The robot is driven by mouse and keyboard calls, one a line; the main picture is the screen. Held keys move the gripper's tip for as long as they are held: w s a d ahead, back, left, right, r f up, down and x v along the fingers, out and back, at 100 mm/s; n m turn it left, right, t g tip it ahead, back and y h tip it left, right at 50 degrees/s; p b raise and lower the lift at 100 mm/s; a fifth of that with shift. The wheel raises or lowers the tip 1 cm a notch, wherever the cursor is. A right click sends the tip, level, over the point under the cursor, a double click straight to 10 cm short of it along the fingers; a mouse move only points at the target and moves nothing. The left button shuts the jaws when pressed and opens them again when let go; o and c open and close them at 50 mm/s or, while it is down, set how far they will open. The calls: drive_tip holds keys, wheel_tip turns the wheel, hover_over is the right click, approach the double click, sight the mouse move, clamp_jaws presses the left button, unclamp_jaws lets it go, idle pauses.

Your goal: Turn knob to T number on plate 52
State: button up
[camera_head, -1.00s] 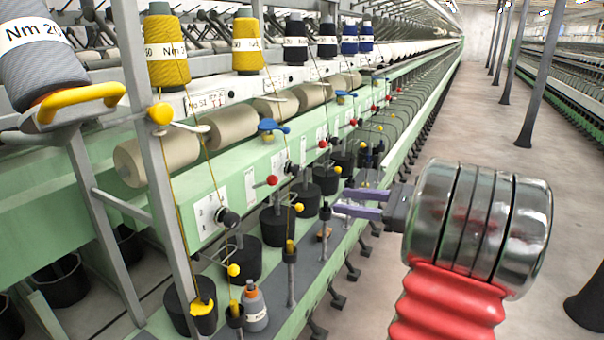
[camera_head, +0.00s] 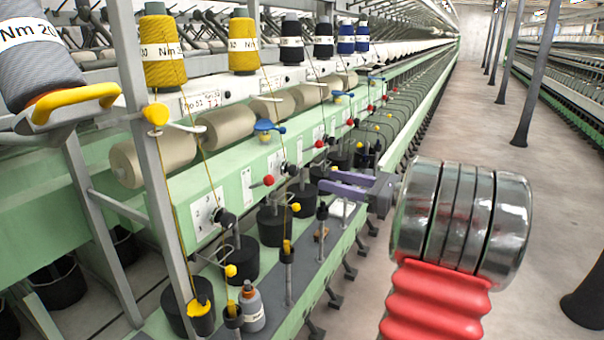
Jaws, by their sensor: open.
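A white plate (camera_head: 204,101) on the upper rail carries small print that seems to read No 52; the rest is too small to read surely. Below it on the green rail, a black knob (camera_head: 225,219) sits at a white dial plate (camera_head: 203,215) with small numbers. Another black knob (camera_head: 289,168) sits further back at its own white dial (camera_head: 274,165). The knobs' exact settings are not readable. My gripper (camera_head: 326,181), with two purple fingers, is open and empty. It points left toward the machine, right of the further knob and apart from it.
A grey post (camera_head: 150,180) and yellow threads stand before the near rail. Red-balled levers (camera_head: 268,180), black pots (camera_head: 238,258) and thin spindles (camera_head: 288,275) crowd the front. A grey bottle (camera_head: 251,307) stands on the ledge. The aisle (camera_head: 470,130) at right is open.

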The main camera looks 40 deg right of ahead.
sight(297, 172)
drive_tip(key=x, duration=1)
drive_tip(key=shift+w, duration=0.15)
drive_tip(key=shift+c, duration=0.3)
drive_tip(key=c, duration=0.9)
drive_tip(key=shift+d, duration=0.15)
drive_tip(key=shift+c, duration=0.3)
